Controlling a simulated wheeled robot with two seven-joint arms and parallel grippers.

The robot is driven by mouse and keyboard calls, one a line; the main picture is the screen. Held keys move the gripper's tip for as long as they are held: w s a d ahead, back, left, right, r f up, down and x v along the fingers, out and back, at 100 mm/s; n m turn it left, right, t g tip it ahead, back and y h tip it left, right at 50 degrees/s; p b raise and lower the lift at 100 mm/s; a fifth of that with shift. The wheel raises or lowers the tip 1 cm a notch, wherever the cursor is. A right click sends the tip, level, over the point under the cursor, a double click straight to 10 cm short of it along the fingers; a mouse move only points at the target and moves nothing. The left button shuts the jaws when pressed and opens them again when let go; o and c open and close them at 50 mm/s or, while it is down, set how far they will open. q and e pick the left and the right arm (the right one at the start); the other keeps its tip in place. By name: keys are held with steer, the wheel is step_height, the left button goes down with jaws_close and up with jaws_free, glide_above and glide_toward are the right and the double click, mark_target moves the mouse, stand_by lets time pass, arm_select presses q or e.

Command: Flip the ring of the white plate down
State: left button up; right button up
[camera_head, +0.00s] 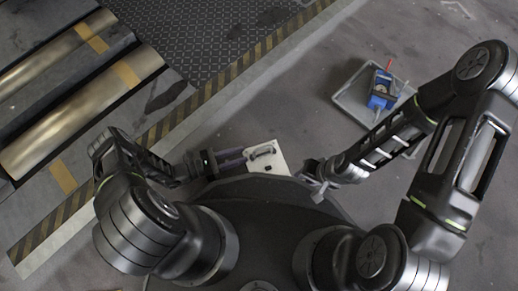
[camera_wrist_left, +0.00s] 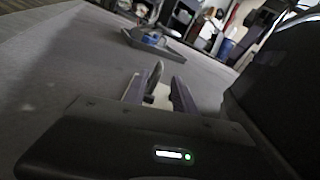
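The white plate (camera_head: 281,165) is in front of my dark body in the head view. Its ring, a grey arc (camera_head: 264,152), shows on the upper part of its face; its exact tilt is too small to tell. My left gripper (camera_head: 243,158) reaches the plate's left edge with its two purple fingers apart. In the left wrist view, a pale patch of the plate (camera_wrist_left: 160,96) shows between or just beyond the fingers; whether they clamp it is unclear. My right gripper (camera_head: 308,170) is just right of the plate, its small fingers unclear.
A grey tray (camera_head: 350,101) with a blue tool or container (camera_head: 381,90) lies on the floor at the upper right. Metal rollers (camera_head: 85,110) and a yellow-black striped edge (camera_head: 180,115) are at the left. Floor between the striped edge and tray is clear.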

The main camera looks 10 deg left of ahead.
mark_target(255, 151)
arm_select(q)
steer(key=shift+b+x, duration=0.7)
steer(key=shift+x, duration=3.25)
steer(key=shift+c, duration=0.3)
jaws_close()
